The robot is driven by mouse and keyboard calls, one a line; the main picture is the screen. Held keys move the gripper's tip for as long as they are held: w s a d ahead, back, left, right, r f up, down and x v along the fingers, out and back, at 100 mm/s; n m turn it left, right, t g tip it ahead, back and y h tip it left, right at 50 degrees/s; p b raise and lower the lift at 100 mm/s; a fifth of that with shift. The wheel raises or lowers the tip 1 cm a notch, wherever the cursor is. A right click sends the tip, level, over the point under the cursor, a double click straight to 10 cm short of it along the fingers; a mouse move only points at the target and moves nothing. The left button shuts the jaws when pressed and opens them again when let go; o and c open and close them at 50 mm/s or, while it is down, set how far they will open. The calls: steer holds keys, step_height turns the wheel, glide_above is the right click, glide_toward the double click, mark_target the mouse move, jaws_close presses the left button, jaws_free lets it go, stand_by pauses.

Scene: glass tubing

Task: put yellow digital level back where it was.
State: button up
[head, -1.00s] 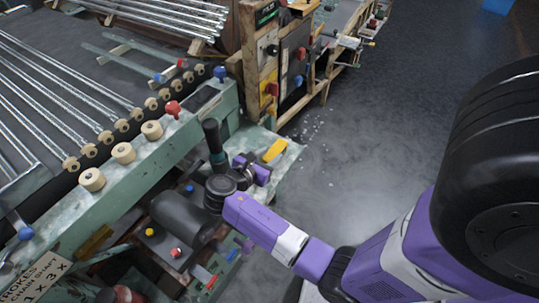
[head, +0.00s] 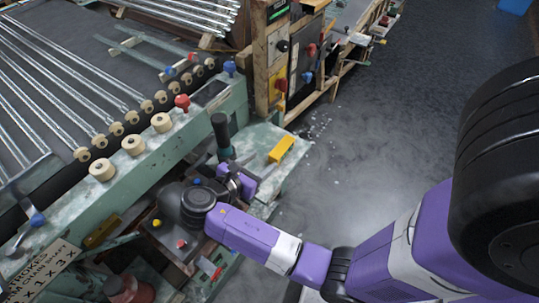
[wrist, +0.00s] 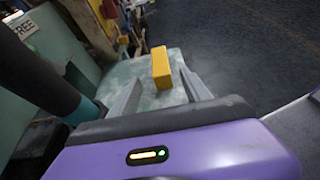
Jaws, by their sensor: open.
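The yellow digital level (head: 282,148) is a small yellow bar lying on the pale green ledge (head: 270,175) at the end of the machine. It also shows in the wrist view (wrist: 161,67), upper middle, just beyond and between the two fingertips as seen there. My gripper (head: 257,174) is to the lower left of the level in the head view, apart from it. In the wrist view my gripper (wrist: 160,88) has its grey fingers spread with nothing between them. In the head view the fingers are small and partly hidden by my own arm.
A black-handled upright tool (head: 221,135) stands left of my gripper, close to it. It looms large at the left of the wrist view (wrist: 40,65). A wooden-framed control panel (head: 290,65) stands behind the ledge. Open floor (head: 370,140) lies to the right.

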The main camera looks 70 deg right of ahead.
steer(key=shift+v, duration=1.3)
